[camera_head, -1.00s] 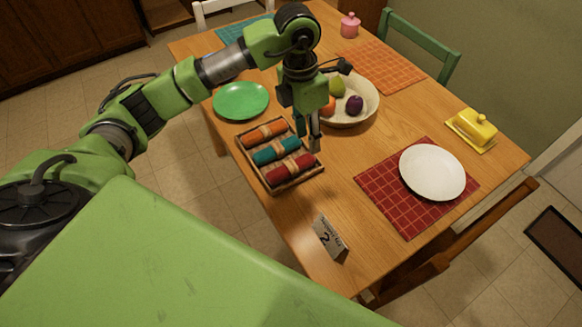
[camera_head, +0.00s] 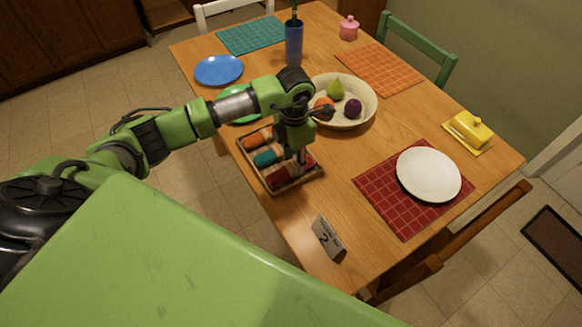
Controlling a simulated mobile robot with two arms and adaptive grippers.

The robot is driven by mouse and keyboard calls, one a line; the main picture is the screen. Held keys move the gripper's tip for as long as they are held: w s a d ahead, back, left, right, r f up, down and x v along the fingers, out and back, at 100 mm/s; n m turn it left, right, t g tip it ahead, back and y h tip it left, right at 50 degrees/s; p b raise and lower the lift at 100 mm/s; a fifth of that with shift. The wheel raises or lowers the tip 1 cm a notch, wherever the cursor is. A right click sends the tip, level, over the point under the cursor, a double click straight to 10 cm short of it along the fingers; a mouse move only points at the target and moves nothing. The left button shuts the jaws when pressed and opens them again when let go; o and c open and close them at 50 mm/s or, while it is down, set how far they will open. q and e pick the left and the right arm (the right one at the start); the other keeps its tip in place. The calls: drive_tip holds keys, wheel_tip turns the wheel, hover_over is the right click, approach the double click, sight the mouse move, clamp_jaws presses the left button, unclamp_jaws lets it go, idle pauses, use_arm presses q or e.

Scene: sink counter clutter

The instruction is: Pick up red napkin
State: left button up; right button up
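The rolled red napkin (camera_head: 277,178) lies in the near compartment of a wooden tray (camera_head: 284,189) at the table's left edge. A teal napkin (camera_head: 267,157) and an orange napkin (camera_head: 256,139) lie in the tray's other compartments. My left gripper (camera_head: 301,160) points down over the red napkin, with its fingertips at the napkin's right part. The gripper and wrist hide some of the napkins. I cannot tell whether the fingers are apart or closed on the napkin. My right gripper is out of view.
A cream bowl (camera_head: 369,97) of fruit stands just behind and right of my wrist. A number card (camera_head: 327,238) stands near the front edge. A white plate (camera_head: 428,174) lies on a red placemat (camera_head: 384,210) to the right. A blue vase (camera_head: 293,45) stands further back.

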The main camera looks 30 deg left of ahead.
use_arm(q)
drive_tip(key=shift+f, duration=0.9)
drive_tip(key=c, duration=0.8)
drive_tip(key=shift+o, duration=0.2)
